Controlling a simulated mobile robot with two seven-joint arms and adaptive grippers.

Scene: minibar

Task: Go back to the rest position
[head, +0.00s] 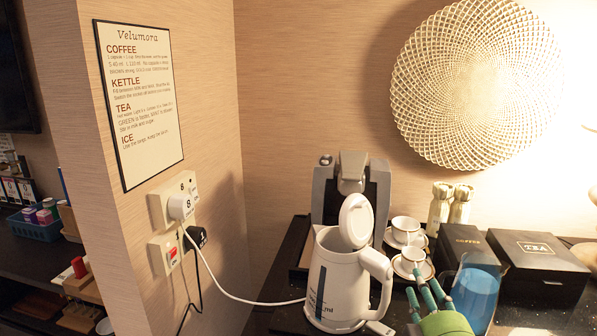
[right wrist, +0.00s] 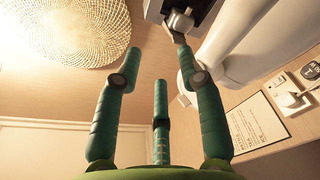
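My right gripper (head: 424,288) has green fingers and is in the lower right of the head view, just right of the white kettle (head: 330,285). In the right wrist view its fingers (right wrist: 160,85) are spread apart with nothing between them. The kettle stands upright with its lid up, and its handle (head: 378,275) faces the gripper. In the right wrist view the large white body at the upper right (right wrist: 250,45) looks like the kettle, close behind one finger; I cannot tell whether they touch. My left gripper is in neither view.
A blue cup (head: 474,295) stands close right of the gripper. Behind are white cups (head: 405,230) on saucers, a coffee box (head: 462,244), a tea box (head: 540,262) and a coffee machine (head: 376,190). A white cord (head: 235,297) runs from the wall socket (head: 160,210) toward the kettle.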

